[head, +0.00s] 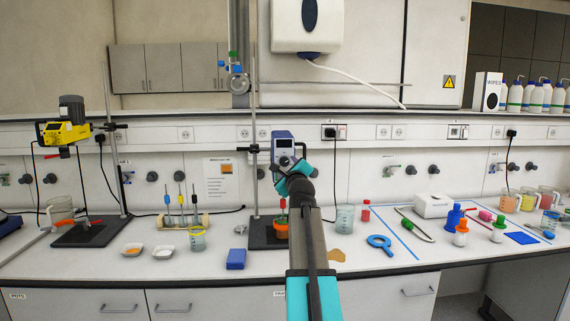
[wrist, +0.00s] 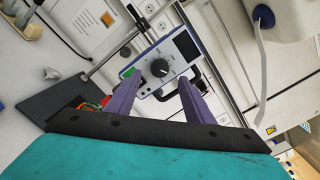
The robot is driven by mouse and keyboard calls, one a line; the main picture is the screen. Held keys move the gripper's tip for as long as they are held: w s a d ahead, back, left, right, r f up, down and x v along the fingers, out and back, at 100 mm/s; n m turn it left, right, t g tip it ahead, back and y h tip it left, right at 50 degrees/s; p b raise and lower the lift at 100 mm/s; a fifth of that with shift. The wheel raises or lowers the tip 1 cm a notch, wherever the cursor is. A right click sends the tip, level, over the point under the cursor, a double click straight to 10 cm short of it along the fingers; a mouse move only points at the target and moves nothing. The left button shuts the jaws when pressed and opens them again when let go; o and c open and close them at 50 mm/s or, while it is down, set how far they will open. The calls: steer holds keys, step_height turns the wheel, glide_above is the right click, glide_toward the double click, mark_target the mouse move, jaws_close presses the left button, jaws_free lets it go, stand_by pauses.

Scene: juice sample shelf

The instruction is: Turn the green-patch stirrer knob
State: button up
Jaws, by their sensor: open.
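The blue-grey overhead stirrer (head: 283,143) is clamped on a tall stand, partly hidden by my arm in the head view. In the wrist view the stirrer (wrist: 146,84) appears tilted, with a dark display, a round black knob (wrist: 159,68) with a white mark, and a green patch (wrist: 127,72) on its left part. My gripper (wrist: 156,82) is open. Its two purple fingers point at the stirrer's front, with the knob in the gap between them. No contact with the knob shows. In the head view the arm hides the fingertips.
A yellow stirrer (head: 62,131) stands on another stand at the left. An orange pot (head: 281,229) is below the blue-grey stirrer. Beakers, a blue box (head: 236,259) and a magnifier (head: 380,242) lie on the bench. A paper dispenser (head: 307,25) hangs above.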

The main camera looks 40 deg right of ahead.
mark_target(285, 162)
steer(key=shift+p+x, duration=0.45)
steer(key=shift+x, duration=2.9)
steer(key=c, duration=1)
steer(key=shift+c, duration=0.2)
